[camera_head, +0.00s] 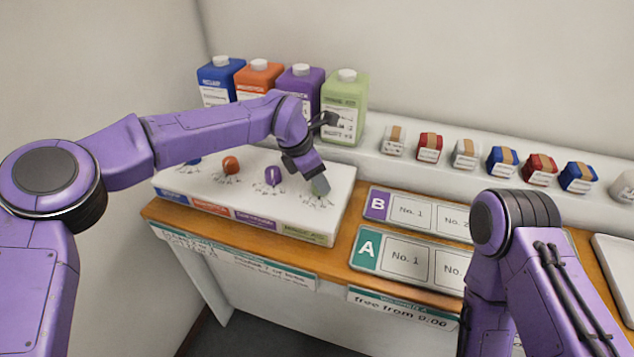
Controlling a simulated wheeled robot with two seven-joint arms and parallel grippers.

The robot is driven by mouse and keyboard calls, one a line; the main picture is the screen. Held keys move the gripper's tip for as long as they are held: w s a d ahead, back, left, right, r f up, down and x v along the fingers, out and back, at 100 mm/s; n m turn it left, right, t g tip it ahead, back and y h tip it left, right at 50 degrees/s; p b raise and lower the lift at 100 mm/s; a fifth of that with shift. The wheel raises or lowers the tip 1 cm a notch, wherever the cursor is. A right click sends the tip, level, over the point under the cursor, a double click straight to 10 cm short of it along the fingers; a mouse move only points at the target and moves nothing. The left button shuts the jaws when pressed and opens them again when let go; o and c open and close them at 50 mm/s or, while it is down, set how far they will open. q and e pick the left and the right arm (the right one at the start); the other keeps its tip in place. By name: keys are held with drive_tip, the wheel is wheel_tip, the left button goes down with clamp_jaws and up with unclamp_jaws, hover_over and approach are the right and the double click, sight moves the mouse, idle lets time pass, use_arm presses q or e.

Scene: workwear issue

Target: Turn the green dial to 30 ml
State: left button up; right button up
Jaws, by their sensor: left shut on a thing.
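The green dial (321,187) is at the right end of a white dosing panel (282,220), above a green label on the panel's front. My left gripper (318,194) points down over it and is shut on it. The gripper hides most of the dial, so its pointer and setting cannot be read. Small scale marks lie around it, too small to read. My right arm is at the lower right, and its gripper is out of view.
Purple (272,176), orange (230,165) and blue (194,160) dials sit left on the panel. Bottles, including a green one (344,105), stand behind. Trays B (377,205) and A (366,250) lie to the right. Several small packs line the back ledge.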

use_arm(q)
drive_tip(key=shift+f+n+t+b, duration=0.1)
drive_tip(key=shift+n+t+b, duration=0.35)
drive_tip(key=shift+n, duration=0.85)
drive_tip(key=shift+r, duration=0.2)
use_arm(e)
drive_tip(key=shift+f, duration=0.85)
use_arm(q)
drive_tip(key=o, duration=1)
drive_tip(key=shift+o, duration=0.2)
drive_tip(key=b+v, duration=0.1)
drive_tip(key=v, duration=0.9)
drive_tip(key=shift+r, duration=0.2)
use_arm(e)
drive_tip(key=shift+f, duration=0.7)
